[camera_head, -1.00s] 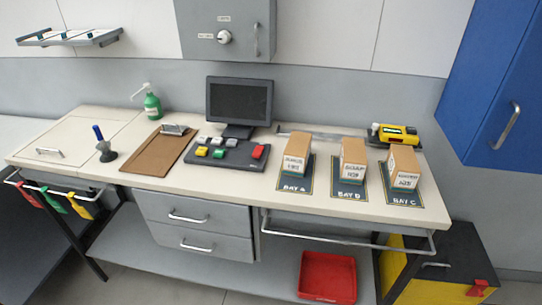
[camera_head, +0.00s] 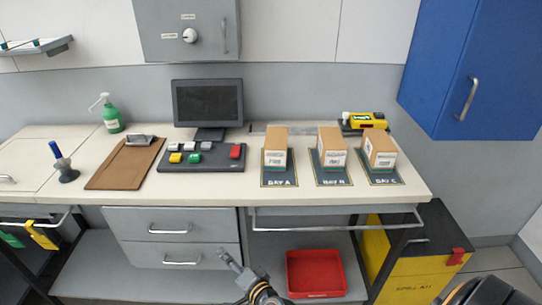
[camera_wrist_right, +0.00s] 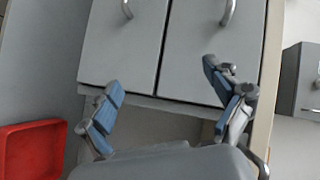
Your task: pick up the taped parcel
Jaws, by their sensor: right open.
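Three brown parcels with white labels stand in a row on the right half of the counter: the left parcel (camera_head: 275,145) on the BAY A mat (camera_head: 279,182), the middle parcel (camera_head: 331,144) on the BAY B mat (camera_head: 333,179), the right parcel (camera_head: 379,148) on the BAY C mat (camera_head: 385,180). I cannot tell which is the taped one. My right gripper (camera_head: 233,266) is low in front of the drawers, below the counter and left of the parcels. In the right wrist view it (camera_wrist_right: 163,84) is open and empty. My left gripper is out of view.
The drawers (camera_head: 175,225) and a towel-rail bar (camera_head: 335,216) line the counter's front. A red bin (camera_head: 315,272) sits below. A monitor (camera_head: 208,104), a button panel (camera_head: 200,157) and a clipboard (camera_head: 125,162) stand left of the parcels. A yellow device (camera_head: 364,121) lies behind them.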

